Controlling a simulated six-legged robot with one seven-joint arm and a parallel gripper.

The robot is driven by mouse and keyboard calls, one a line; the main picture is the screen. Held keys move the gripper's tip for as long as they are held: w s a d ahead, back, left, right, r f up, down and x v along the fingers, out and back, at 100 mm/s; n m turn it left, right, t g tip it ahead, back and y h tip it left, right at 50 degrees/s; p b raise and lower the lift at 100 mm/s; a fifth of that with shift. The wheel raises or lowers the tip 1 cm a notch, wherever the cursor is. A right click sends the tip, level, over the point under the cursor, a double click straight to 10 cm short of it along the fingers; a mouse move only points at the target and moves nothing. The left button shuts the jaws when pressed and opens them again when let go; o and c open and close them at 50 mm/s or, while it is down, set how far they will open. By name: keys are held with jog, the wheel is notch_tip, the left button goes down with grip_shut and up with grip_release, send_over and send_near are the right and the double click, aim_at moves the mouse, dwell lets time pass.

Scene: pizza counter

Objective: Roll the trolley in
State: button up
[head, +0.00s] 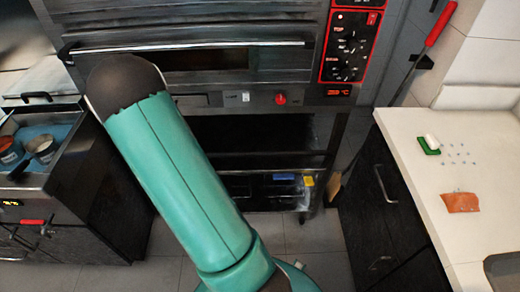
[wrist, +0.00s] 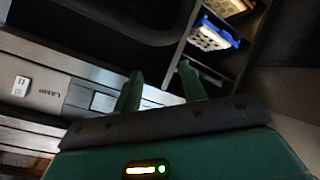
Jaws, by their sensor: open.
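A dark shelved frame (head: 262,162) stands under the oven in the head view, with what looks like a small wheel at its lower right corner. I cannot tell whether it is the trolley, and no other trolley shows clearly. Its lower shelf holds dark boxes and a blue and yellow item. My gripper (wrist: 160,88) is in the wrist view, its two green fingers apart with nothing between them. It is close to the oven's front panel (wrist: 45,92) and a shelf with a blue crate (wrist: 214,34). In the head view my arm hides the gripper.
The oven (head: 190,58) has a long handle and red-edged controls. A fryer (head: 75,190) stands left. A white counter (head: 425,185) at right carries a green-and-white brush (head: 429,146) and an orange piece (head: 461,202). Tiled floor (head: 325,240) shows between them.

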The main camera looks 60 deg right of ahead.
jog(key=s+d+f+n+g+h, duration=0.1)
jog(key=s+d+f+g+h, duration=0.15)
jog(key=s, duration=0.45)
jog(key=s+d+f+n+g+h, duration=0.1)
jog(key=s+f+n+h, duration=0.2)
jog(key=s, duration=0.5)
jog(key=s+d+f+g+h, duration=0.1)
jog(key=s+f+g+h, duration=0.1)
jog(key=s+h, duration=0.35)
jog(key=d+r+y, duration=0.1)
jog(key=d+r, duration=0.1)
jog(key=d, duration=1.1)
jog(key=shift+s+d+r, duration=0.25)
jog(key=shift+d+r, duration=0.05)
jog(key=shift+d, duration=0.1)
jog(key=shift+t, duration=0.25)
jog(key=shift+c, duration=0.3)
grip_shut()
